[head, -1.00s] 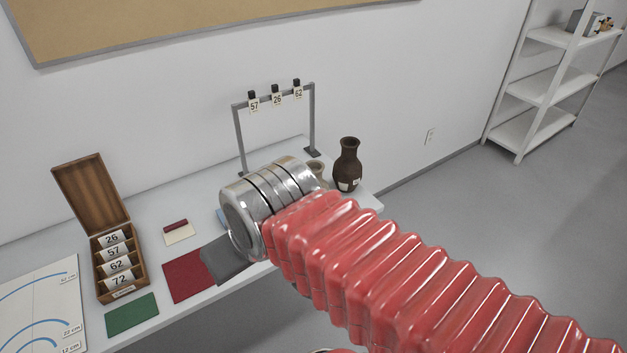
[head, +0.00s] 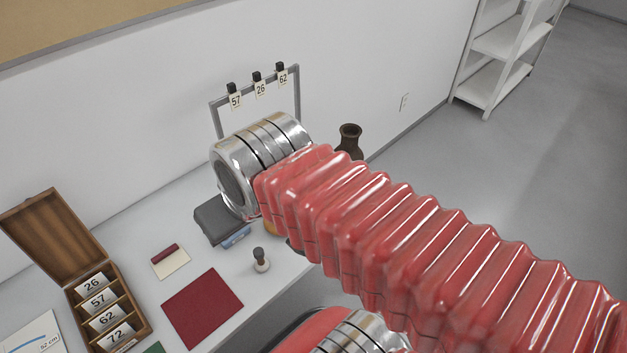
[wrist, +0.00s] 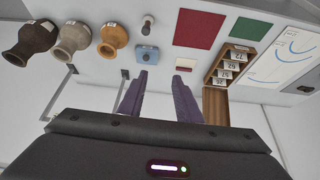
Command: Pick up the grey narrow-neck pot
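The grey narrow-neck pot (wrist: 72,41) shows in the wrist view on the white table, between a dark brown pot (wrist: 31,38) and an orange-brown pot (wrist: 113,38). It bears a small white label. In the head view my arm hides it; the dark pot's neck (head: 349,138) shows behind the arm. My gripper (wrist: 160,77) is open, with nothing between its two purple fingers. In the wrist view the fingers point toward the blue block, to the right of the grey pot and apart from it. The fingers are hidden in the head view.
A blue block (wrist: 147,54) and a small stamp-like object (head: 261,261) are near the pots. A metal rack with tags (head: 260,90) stands behind. A wooden compartment box (head: 107,310) and a red mat (head: 202,307) lie left; the table between them is clear.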

